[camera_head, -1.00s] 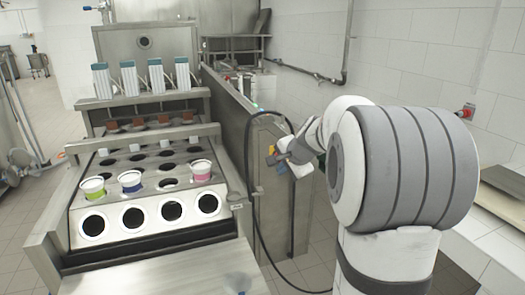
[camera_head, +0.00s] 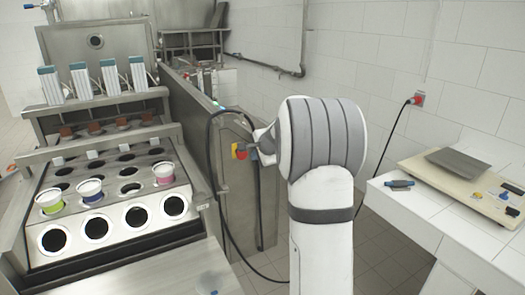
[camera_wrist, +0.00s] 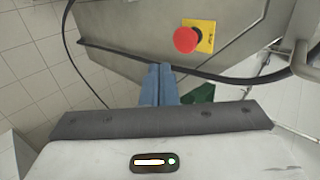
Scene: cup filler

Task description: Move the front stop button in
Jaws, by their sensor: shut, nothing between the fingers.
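The front stop button is a red mushroom knob (camera_wrist: 186,40) on a yellow square plate on the grey metal side panel of the machine. In the head view the red and yellow button (camera_head: 238,151) shows just left of my arm's end. In the wrist view my gripper's blue fingers (camera_wrist: 160,70) are together with nothing between them. Their tips appear below and left of the button, apart from it in the picture; the exact depth gap is hard to tell. In the head view my arm largely hides the gripper.
A black cable (camera_head: 212,160) loops down the machine's side and passes close below the button in the wrist view. Cups stand in the filler's tray (camera_head: 110,205) at left. A white table (camera_head: 425,215) with a scale stands at right. Tiled floor lies between.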

